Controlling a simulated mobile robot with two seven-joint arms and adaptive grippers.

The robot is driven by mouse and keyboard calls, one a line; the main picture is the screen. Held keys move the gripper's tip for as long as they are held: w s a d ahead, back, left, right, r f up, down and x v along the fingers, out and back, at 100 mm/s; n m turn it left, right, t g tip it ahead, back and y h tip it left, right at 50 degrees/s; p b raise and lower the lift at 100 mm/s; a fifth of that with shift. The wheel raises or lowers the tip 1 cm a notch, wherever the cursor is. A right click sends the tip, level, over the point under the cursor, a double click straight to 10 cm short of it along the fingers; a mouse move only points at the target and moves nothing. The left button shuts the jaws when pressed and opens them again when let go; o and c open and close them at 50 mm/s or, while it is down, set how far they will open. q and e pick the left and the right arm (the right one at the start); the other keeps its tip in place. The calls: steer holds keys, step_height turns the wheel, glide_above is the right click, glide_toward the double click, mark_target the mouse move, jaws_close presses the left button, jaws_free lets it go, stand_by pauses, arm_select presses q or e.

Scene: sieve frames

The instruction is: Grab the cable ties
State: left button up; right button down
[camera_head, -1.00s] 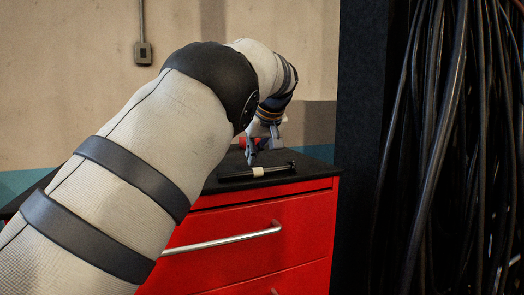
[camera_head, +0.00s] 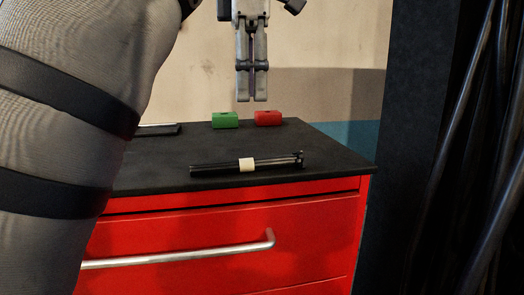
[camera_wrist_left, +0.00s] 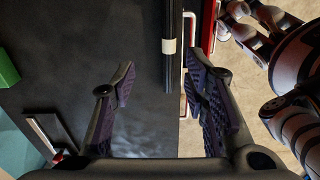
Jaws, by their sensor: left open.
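The cable ties (camera_head: 246,165) are a slim black bundle with a cream band, lying flat near the front edge of the cabinet top (camera_head: 330,160). My left gripper (camera_head: 252,98) points down above the cabinet top, apart from the bundle, with nothing between its fingers. In the left wrist view its fingers (camera_wrist_left: 158,82) stand wide apart. The bundle (camera_wrist_left: 168,70) shows there toward the right finger, with its near end close to the finger opening. Part of what looks like my right gripper (camera_wrist_left: 232,22) shows at the upper right of that view; its opening is unclear.
A green block (camera_head: 225,120) and a red block (camera_head: 268,118) stand at the back of the cabinet top. A flat dark item (camera_head: 158,130) lies at the back left. Black cables (camera_head: 465,110) hang at the right. The top around the bundle is clear.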

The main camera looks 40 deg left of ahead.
mark_target(249, 165)
arm_select(q)
steer(key=f, duration=0.1)
steer(key=s+f, duration=0.1)
steer(key=f, duration=0.1)
steer(key=shift+s+d+f, duration=0.1)
steer(key=shift+s+f, duration=0.25)
steer(key=shift+s, duration=0.05)
step_height(249, 165, down, 8)
steer(key=shift+w+d+p, duration=0.15)
steer(key=shift+p, duration=0.2)
jaws_close()
